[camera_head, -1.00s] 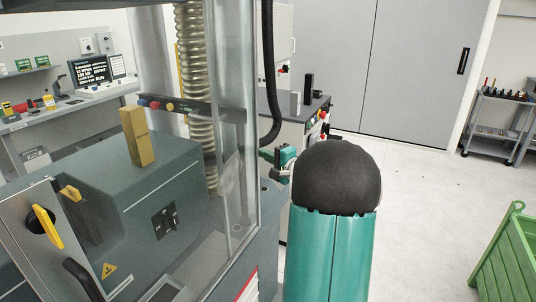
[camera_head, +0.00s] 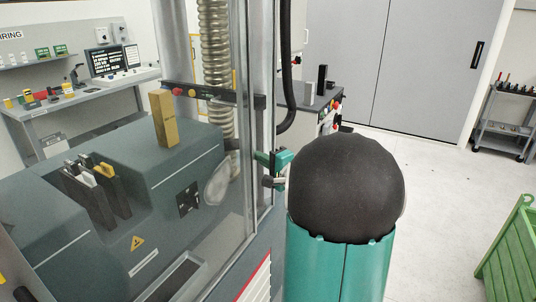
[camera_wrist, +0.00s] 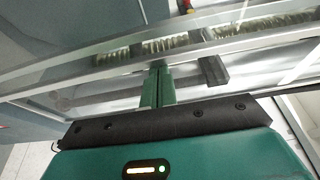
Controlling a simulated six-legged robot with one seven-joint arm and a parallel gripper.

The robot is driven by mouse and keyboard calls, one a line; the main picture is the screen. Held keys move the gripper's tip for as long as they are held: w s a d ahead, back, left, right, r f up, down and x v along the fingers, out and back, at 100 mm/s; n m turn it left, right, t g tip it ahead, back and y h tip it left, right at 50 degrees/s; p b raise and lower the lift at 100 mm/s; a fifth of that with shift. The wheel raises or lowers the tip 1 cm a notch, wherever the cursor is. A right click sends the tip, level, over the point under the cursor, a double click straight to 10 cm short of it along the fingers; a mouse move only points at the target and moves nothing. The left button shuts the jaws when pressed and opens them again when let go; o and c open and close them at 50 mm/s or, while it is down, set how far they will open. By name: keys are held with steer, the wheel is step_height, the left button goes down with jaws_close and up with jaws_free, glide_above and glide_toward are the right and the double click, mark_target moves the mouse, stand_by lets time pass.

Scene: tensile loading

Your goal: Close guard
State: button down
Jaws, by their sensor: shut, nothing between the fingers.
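The guard (camera_head: 225,215) is a clear panel with pale metal edges on the grey test machine, in the head view. Whether it is fully shut cannot be told. My gripper (camera_head: 271,170) shows only partly beyond my dark round arm joint, beside the guard's right upright. In the wrist view my gripper's green fingers (camera_wrist: 157,85) are together and empty, pointing at a long pale metal rail (camera_wrist: 100,65). The tips lie close to the rail; contact is unclear. A dark bracket-like handle (camera_wrist: 213,70) is just right of the fingers.
Behind the clear panel are a brass-coloured block (camera_head: 165,118) and dark grips (camera_head: 95,190). A black hose (camera_head: 288,75) hangs by the machine. A green crate (camera_head: 510,250) stands at lower right, with open floor (camera_head: 440,180) before the grey doors.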

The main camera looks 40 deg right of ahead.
steer(key=shift+s+a, duration=0.15)
steer(key=shift+a, duration=0.35)
steer(key=shift+s+a, duration=0.15)
steer(key=shift+a, duration=0.45)
steer(key=shift+d, duration=0.4)
steer(key=d, duration=0.3)
steer(key=shift+w+d, duration=0.1)
steer(key=shift+d, duration=0.2)
steer(key=s, duration=0.9)
steer(key=shift+s+a, duration=0.15)
steer(key=shift+a, duration=0.2)
